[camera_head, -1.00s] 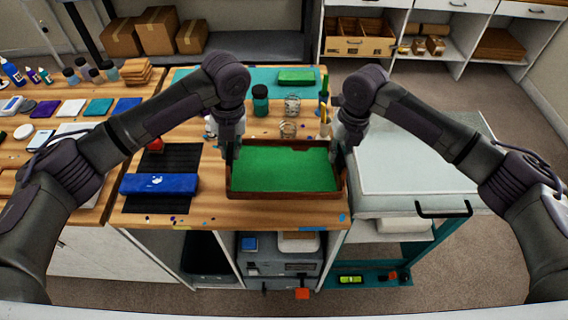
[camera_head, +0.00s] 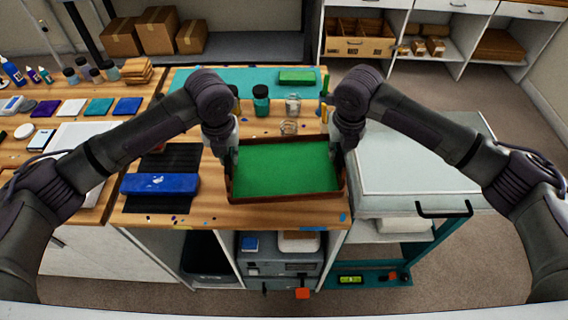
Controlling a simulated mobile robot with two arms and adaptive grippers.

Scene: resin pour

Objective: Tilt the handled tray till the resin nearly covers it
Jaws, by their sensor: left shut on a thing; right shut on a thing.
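The handled tray (camera_head: 290,198) is a brown rectangular tray at the front of the wooden bench. Green resin (camera_head: 284,168) spreads over nearly all of its visible floor. My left gripper (camera_head: 231,158) is shut on the tray's left side. My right gripper (camera_head: 340,153) is shut on its right side. The tray looks slightly tilted, but I cannot tell whether it touches the bench. The handles are hidden by my grippers.
A blue case (camera_head: 160,184) lies on a dark mat (camera_head: 178,157) left of the tray. A dark green jar (camera_head: 261,100) and clear cups (camera_head: 292,105) stand behind it. A pale-topped cart (camera_head: 425,170) stands to the right.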

